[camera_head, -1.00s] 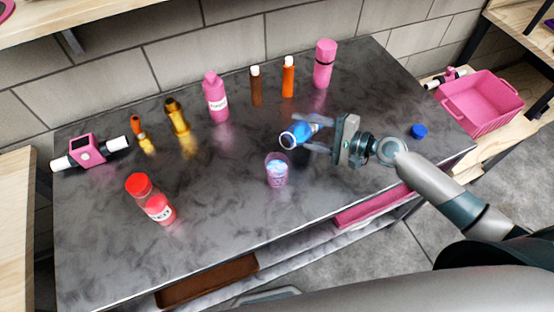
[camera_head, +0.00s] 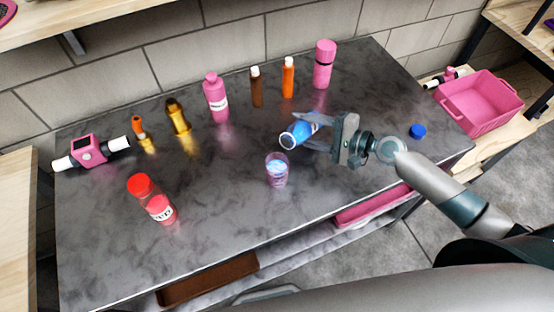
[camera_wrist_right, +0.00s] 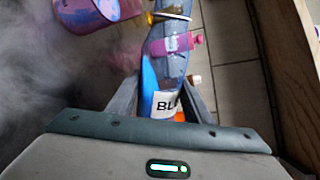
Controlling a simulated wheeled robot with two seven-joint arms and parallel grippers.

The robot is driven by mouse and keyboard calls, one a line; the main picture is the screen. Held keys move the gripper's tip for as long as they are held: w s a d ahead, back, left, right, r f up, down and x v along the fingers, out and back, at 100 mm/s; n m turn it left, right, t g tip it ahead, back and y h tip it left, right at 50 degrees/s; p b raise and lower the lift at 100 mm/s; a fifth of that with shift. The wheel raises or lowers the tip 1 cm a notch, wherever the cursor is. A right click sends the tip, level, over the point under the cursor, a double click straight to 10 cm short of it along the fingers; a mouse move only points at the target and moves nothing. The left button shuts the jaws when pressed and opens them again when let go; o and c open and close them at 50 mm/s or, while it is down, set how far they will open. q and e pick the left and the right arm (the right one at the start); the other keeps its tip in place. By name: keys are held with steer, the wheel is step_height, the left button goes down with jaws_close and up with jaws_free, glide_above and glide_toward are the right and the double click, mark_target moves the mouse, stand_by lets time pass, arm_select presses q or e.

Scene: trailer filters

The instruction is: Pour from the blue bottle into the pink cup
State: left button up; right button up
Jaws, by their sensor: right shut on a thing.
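The blue bottle (camera_head: 298,133) is held tilted nearly on its side by my right gripper (camera_head: 314,124), its open mouth pointing left. In the right wrist view, my right gripper (camera_wrist_right: 165,100) is shut on the blue bottle (camera_wrist_right: 168,62), whose label is partly hidden. The pink cup (camera_head: 277,172) is see-through and stands upright on the table, just below the bottle in the head view, with bluish content inside. The cup also shows at the top left of the right wrist view (camera_wrist_right: 92,12). The bottle's mouth is apart from the cup. My left gripper is not in view.
A blue cap (camera_head: 417,131) lies on the dark table (camera_head: 230,230) at right. A red-capped jar (camera_head: 150,198) stands at left. A pink bottle (camera_head: 216,98), brown bottle (camera_head: 256,86), orange bottle (camera_head: 288,77) and pink flask (camera_head: 323,64) line the back. The front middle is clear.

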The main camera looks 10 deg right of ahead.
mark_target(303, 122)
steer(key=shift+r+n+p, duration=0.5)
steer(key=shift+r+p, duration=0.05)
steer(key=shift+p, duration=0.15)
stand_by(0.8)
steer(key=shift+s+a+r+n+t+h+p, duration=0.1)
steer(key=shift+r+n+t+h+p, duration=0.15)
steer(key=shift+r+p, duration=0.35)
steer(key=shift+s+a+r+n+t+h+p, duration=0.15)
steer(key=shift+r+n+p, duration=0.2)
steer(key=shift+p, duration=0.55)
stand_by(1.0)
steer(key=shift+r+n+p, duration=0.5)
steer(key=shift+r+p, duration=0.05)
steer(key=shift+p, duration=0.45)
stand_by(0.8)
steer(key=f+b, duration=0.1)
steer(key=f+m+b, duration=0.1)
steer(key=b, duration=0.1)
steer(key=f+m+b, duration=0.1)
steer(key=b, duration=0.1)
steer(key=shift+w+d+f+y, duration=0.3)
steer(key=shift+r+g, duration=0.25)
steer(key=shift+g, duration=0.05)
steer(key=shift+r, duration=0.1)
steer(key=shift+f, duration=0.2)
